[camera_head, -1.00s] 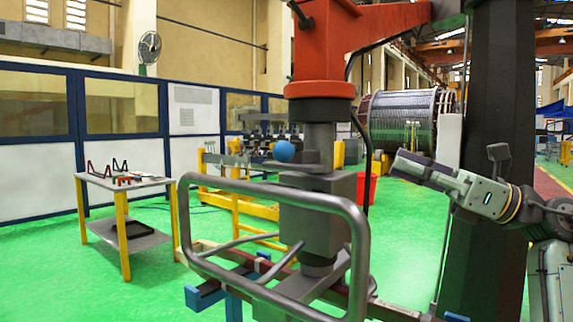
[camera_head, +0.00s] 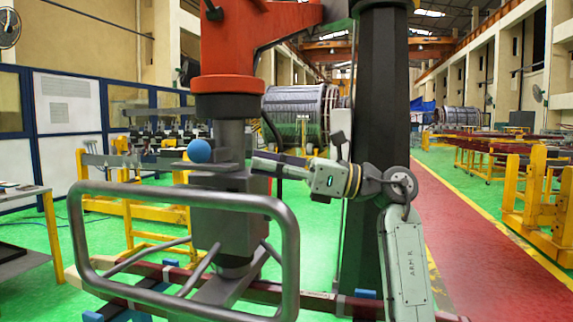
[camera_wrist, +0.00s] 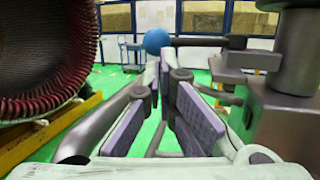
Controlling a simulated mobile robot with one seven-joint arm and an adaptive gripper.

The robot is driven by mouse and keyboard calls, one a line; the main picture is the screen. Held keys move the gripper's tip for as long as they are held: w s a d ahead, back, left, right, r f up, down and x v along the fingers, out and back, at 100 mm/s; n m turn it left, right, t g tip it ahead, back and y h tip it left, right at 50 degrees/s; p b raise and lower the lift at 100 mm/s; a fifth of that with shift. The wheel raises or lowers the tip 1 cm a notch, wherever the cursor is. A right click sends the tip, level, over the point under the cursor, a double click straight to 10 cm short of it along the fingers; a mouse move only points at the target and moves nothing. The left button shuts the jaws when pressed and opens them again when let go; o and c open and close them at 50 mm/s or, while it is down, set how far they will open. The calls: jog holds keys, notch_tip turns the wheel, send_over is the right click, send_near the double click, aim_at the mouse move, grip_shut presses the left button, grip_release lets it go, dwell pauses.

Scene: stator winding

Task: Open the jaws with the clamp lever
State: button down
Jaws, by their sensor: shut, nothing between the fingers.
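The clamp lever ends in a blue ball knob (camera_head: 199,151) beside the grey clamp block (camera_head: 218,205) under the red head. My gripper (camera_head: 258,163) is shut and empty, to the right of the knob in the head view. In the wrist view, my fingers (camera_wrist: 165,62) point toward the knob, apart from it. The jaws are not clearly seen; a long reddish bar passes below the block.
A grey tubular handle frame (camera_head: 185,190) stands in front of the block. A dark pillar (camera_head: 378,130) is behind my arm. A large ribbed winding drum (camera_wrist: 45,55) fills the left of the wrist view. Yellow stands (camera_head: 150,215) are behind; green floor is open at left.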

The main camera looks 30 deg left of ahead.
aim_at(206, 158)
jog(key=p+x, duration=0.1)
jog(key=x, duration=0.6)
jog(key=s+a, duration=0.2)
jog(key=s, duration=0.1)
jog(key=shift+s+a, duration=0.1)
jog(key=shift+a, duration=0.15)
jog(key=shift+d, duration=0.1)
jog(key=v, duration=1.1)
jog(key=shift+w+d, duration=0.3)
jog(key=shift+f, duration=0.15)
